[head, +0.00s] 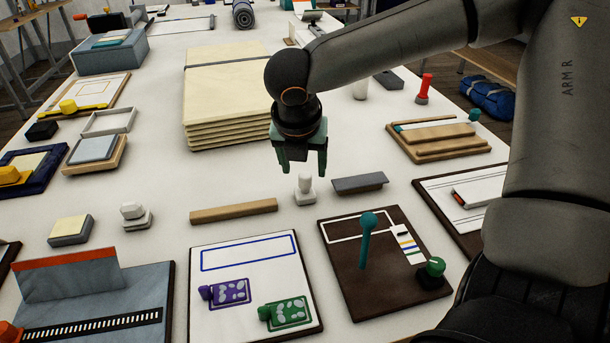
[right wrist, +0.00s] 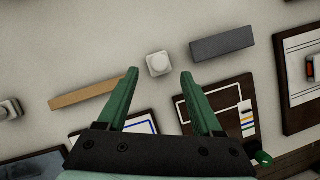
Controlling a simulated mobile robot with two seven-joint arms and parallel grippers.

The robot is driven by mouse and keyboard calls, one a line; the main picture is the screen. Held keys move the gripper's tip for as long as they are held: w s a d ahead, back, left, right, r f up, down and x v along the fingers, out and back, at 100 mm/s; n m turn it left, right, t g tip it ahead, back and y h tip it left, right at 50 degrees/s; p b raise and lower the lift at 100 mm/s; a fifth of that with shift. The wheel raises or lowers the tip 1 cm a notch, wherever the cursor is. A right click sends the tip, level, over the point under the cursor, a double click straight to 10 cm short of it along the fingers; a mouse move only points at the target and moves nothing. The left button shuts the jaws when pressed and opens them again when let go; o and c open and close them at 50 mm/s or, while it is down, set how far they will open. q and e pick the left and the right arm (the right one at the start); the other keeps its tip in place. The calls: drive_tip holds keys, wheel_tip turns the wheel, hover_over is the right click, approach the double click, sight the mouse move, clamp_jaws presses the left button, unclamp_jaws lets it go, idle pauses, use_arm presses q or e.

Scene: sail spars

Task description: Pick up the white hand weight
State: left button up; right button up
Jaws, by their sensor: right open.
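The white hand weight (head: 305,190) stands upright on the white table, between a wooden bar and a grey bar. In the right wrist view the weight (right wrist: 159,64) is seen from above, just beyond and between the fingertips. My right gripper (head: 303,168) is open, pointing down with empty green fingers, above and slightly behind the weight in the head view. The fingers also show in the right wrist view (right wrist: 160,76). I cannot see contact with the weight. My left gripper is out of view.
The wooden bar (head: 234,211) lies left of the weight and the grey bar (head: 360,183) right of it. A similar white-grey piece (head: 135,215) stands further left. A stack of pale boards (head: 228,95) is behind. A white board (head: 254,328) and a brown board (head: 350,290) lie in front.

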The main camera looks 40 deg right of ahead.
sight(305, 176)
drive_tip(key=b+x, duration=0.2)
drive_tip(key=x, duration=0.4)
drive_tip(key=shift+w+d+r, duration=0.1)
drive_tip(key=shift+w+d, duration=0.05)
drive_tip(key=shift+r, duration=0.1)
clamp_jaws()
idle(0.5)
